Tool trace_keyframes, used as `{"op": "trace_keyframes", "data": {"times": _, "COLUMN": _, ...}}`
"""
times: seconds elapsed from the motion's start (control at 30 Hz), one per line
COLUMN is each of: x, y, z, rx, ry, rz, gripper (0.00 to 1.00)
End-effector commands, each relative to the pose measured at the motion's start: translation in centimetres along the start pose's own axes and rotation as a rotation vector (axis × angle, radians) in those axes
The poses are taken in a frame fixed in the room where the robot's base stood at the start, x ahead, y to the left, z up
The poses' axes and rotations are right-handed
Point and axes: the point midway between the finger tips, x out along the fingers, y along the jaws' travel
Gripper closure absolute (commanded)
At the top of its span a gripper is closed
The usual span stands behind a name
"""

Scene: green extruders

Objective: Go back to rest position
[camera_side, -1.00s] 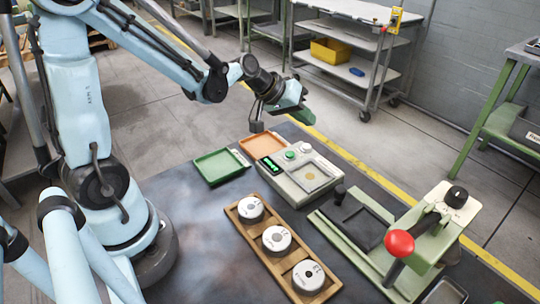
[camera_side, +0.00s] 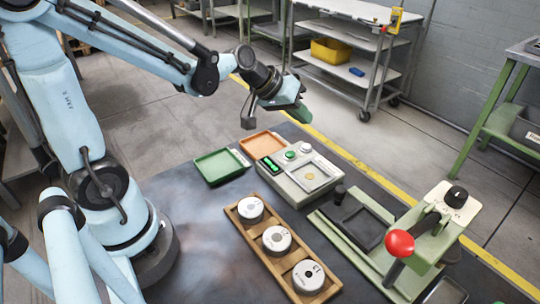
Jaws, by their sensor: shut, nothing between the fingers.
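My gripper (camera_side: 301,112) is in the air above the back of the dark table, behind and above the grey-green device with a small green display (camera_side: 300,170). Its fingers point down and to the right, and they are shut with nothing held. My light blue arm reaches to it from the left. The gripper touches nothing that I can see.
A green tray (camera_side: 219,166) and an orange tray (camera_side: 262,145) lie below the gripper. A wooden rack (camera_side: 257,239) holds three white-topped weights. A press with a red knob (camera_side: 400,243) stands at the right. A grey cart (camera_side: 360,50) stands behind.

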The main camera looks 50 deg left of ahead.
Motion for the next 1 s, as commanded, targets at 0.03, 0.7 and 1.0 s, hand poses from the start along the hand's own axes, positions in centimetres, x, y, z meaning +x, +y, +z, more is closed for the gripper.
{"op": "trace_keyframes", "data": {"times": 0.03, "x": -1.0, "y": 0.5, "z": 0.8, "rx": 0.036, "ry": -0.009, "rz": -0.015, "gripper": 1.00}}
{"op": "trace_keyframes", "data": {"times": 0.7, "x": -9.1, "y": 0.1, "z": 8.9, "rx": 0.440, "ry": -0.063, "rz": -0.216, "gripper": 1.00}}
{"op": "trace_keyframes", "data": {"times": 1.0, "x": -9.3, "y": 0.0, "z": 9.1, "rx": 0.449, "ry": -0.063, "rz": -0.221, "gripper": 1.00}}
